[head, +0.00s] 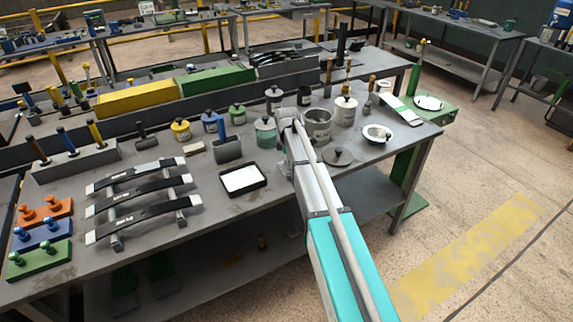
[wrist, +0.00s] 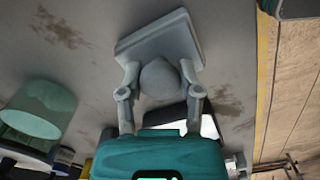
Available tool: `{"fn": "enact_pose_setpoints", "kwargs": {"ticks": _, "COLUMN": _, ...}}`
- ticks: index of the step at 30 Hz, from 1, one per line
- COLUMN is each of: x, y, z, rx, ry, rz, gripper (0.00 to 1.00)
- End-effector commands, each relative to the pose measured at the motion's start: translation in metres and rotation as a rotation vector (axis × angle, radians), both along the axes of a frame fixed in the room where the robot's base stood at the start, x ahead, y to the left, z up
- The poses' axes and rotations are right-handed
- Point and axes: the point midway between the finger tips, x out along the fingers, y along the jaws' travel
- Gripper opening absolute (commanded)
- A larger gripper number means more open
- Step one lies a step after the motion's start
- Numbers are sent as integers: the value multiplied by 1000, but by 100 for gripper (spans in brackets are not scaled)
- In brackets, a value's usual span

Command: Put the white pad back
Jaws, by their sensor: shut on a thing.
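My gripper (wrist: 160,78) is shut on the round knob of a pale square pad (wrist: 158,35), seen in the wrist view. The pad looks grey-white in shadow and seems to be the white pad. Whether it touches the bench I cannot tell. In the head view my arm hides the fingertips and the pad. A black-rimmed tray (head: 264,183) with a white inside lies on the bench left of my arm. Its white part also shows past the fingers in the wrist view (wrist: 209,127).
Pots (head: 318,124) and a dark lid (head: 338,157) stand close to my arm. A teal jar (wrist: 40,115) is at the left in the wrist view.

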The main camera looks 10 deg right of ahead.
Motion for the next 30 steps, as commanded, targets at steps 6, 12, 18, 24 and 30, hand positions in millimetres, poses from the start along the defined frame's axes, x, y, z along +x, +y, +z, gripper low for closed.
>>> {"fn": "enact_pose_setpoints", "kwargs": {"ticks": 6, "x": 0, "y": 0, "z": 1, "rx": 0, "ry": 0, "rz": 0, "gripper": 7}}
{"fn": "enact_pose_setpoints", "kwargs": {"ticks": 12, "x": 0, "y": 0, "z": -3, "rx": 0, "ry": 0, "rz": 0, "gripper": 7}}
{"fn": "enact_pose_setpoints", "kwargs": {"ticks": 18, "x": 0, "y": 0, "z": -2, "rx": 0, "ry": 0, "rz": 0, "gripper": 80}}
{"fn": "enact_pose_setpoints", "kwargs": {"ticks": 24, "x": 0, "y": 0, "z": -2, "rx": 0, "ry": 0, "rz": 0, "gripper": 80}}
{"fn": "enact_pose_setpoints", "kwargs": {"ticks": 30, "x": 0, "y": 0, "z": -2, "rx": 0, "ry": 0, "rz": 0, "gripper": 80}}
